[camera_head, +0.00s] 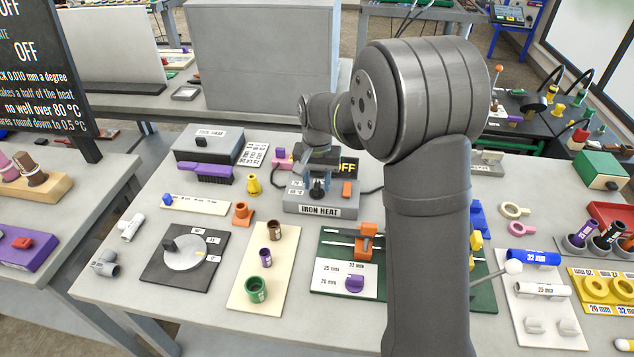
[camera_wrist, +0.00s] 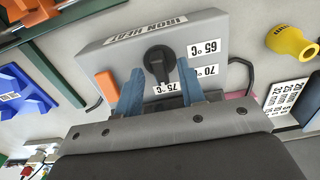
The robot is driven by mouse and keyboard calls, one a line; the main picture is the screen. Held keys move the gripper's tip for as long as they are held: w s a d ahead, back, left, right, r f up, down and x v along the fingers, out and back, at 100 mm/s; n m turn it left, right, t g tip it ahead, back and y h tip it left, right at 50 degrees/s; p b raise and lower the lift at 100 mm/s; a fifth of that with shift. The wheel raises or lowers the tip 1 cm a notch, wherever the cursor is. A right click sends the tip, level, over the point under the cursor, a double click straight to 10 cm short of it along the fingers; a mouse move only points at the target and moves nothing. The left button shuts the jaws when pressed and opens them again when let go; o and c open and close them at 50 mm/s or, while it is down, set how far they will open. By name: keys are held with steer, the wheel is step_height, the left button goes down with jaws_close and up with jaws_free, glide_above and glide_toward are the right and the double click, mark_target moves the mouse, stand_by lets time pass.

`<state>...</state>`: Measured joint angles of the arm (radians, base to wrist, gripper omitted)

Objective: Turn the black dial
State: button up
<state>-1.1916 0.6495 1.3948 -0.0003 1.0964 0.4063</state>
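The black dial (camera_wrist: 160,64) is on the grey box labelled IRON HEAT, with labels of 65, 70 and 75 °C around it. In the wrist view its pointer end lies toward the 75 °C label. In the head view the dial (camera_head: 317,189) shows on the box (camera_head: 318,209), just below my gripper (camera_head: 319,168). In the wrist view my gripper (camera_wrist: 159,72) has its two blue fingers apart, one on each side of the dial. I see gaps between the fingers and the dial; the exact depth is hard to tell.
An orange block (camera_head: 347,189) sits on the box beside the dial. A yellow funnel-like piece (camera_head: 254,184) and a purple brush (camera_head: 206,172) lie to the left. A dark board with a grey disc (camera_head: 184,252) is front left. An orange clamp fixture (camera_head: 366,240) stands front right.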

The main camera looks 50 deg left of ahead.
steer(key=shift+f, duration=0.35)
jaws_close()
